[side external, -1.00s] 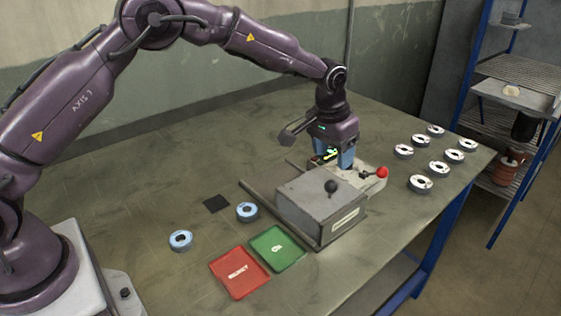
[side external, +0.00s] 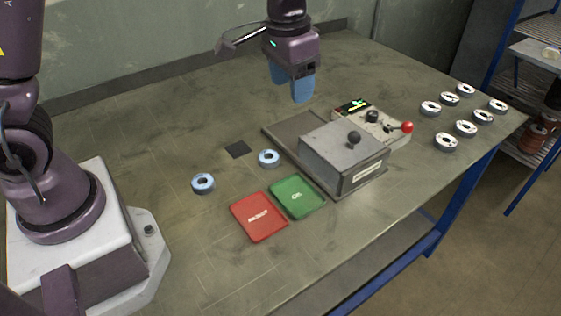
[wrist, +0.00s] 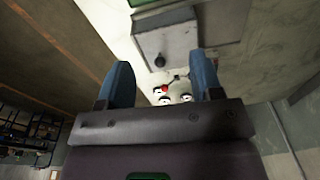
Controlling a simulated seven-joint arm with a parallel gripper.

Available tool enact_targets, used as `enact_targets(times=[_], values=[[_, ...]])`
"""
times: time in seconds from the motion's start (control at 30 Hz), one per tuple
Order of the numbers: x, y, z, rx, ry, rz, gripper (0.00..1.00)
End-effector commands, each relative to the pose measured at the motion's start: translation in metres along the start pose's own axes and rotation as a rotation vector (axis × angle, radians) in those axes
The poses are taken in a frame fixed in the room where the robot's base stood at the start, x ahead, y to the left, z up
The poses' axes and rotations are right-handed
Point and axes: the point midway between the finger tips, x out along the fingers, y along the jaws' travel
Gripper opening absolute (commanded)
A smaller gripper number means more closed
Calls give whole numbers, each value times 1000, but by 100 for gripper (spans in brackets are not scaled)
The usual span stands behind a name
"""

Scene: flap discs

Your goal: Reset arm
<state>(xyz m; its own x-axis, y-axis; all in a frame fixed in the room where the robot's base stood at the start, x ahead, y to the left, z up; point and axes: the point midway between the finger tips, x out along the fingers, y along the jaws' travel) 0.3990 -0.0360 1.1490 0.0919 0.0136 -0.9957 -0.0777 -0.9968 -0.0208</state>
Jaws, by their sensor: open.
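My gripper (side external: 291,92) has blue fingers and hangs above the back of the workbench (side external: 150,155), behind the grey machine box, touching nothing. In the wrist view my gripper (wrist: 163,85) shows its two blue fingers well apart with nothing between them. The grey machine box (side external: 335,150) has a black knob on top, and the control unit behind it (side external: 365,128) carries a green-lit display and a red-ball lever. The wrist view shows the grey box (wrist: 165,38) tilted, beyond the fingers.
Two blue-topped discs (side external: 203,183) (side external: 269,158) lie left of the machine near a dark square (side external: 238,149). A red tray (side external: 258,218) and a green tray (side external: 298,197) lie in front. Several white-topped discs (side external: 446,142) stand at right. A blue-framed shelf (side external: 515,110) is beyond.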

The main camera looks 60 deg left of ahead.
Motion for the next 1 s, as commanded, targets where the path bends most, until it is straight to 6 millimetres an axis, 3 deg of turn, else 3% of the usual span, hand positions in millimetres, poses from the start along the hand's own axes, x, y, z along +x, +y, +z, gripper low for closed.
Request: enact_targets(times=[0.03,0.2,0.5,0.67,1.0], values=[[-18,-4,19,-4,20,-2,60],[-56,-12,80,-16,80,-2,60],[-89,-19,173,-57,241,3,60],[-101,-21,193,-74,334,2,60],[-107,-21,195,-78,367,1,60]])
